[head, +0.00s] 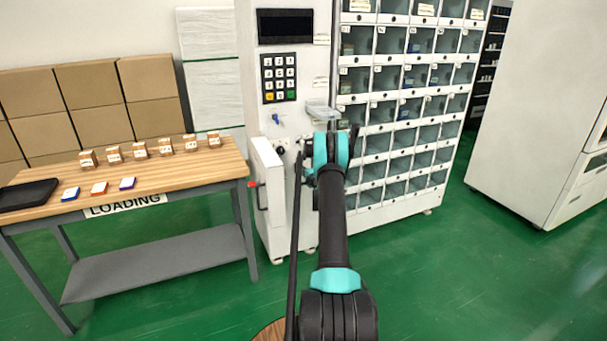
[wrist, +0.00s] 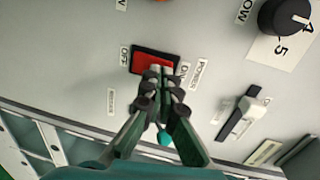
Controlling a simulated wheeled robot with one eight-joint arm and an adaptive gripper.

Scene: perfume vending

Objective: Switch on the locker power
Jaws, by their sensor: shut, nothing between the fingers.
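The power switch (wrist: 148,60) is a red rocker in a black frame on a pale grey panel in the wrist view. An OFF label (wrist: 124,56) is at its left end, with ON and POWER (wrist: 200,75) labels by its right end. My gripper (wrist: 161,73) is shut and empty. Its fingertips overlap the lower right part of the rocker, near the ON end; whether they touch it I cannot tell. In the head view my arm reaches to the locker's control column (head: 290,120), and the wrist hides the switch.
A slider (wrist: 242,118) and a black knob (wrist: 284,17) sit right of the switch. In the head view an open white door (head: 268,190) is left of my wrist. A keypad (head: 279,77) is above. A loading table (head: 150,182) stands left; green floor is clear at right.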

